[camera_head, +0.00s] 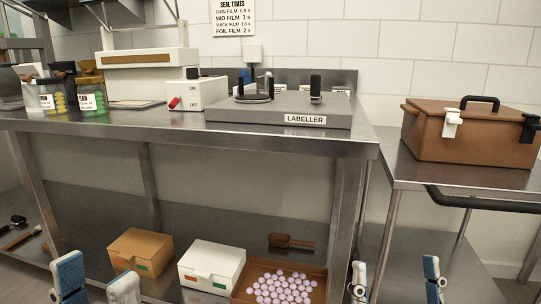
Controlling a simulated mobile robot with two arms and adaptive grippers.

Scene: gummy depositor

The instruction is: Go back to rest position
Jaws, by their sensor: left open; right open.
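My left gripper (97,268) shows at the bottom left, its two blue and grey fingers spread apart with nothing between them. My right gripper (395,268) shows at the bottom right, its fingers also spread apart and empty. Both are low in the picture, in front of the steel table (165,131), and neither appears to hold anything. The arms behind the fingers are out of view.
A grey labeller (265,108), white sealer (150,70) and filled bags (92,96) stand on the table. Below are a tan box (140,243), a white box (214,258), a tray (244,283) of pale balls and a brown scoop (291,241). A brown case (455,135) sits on the right cart.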

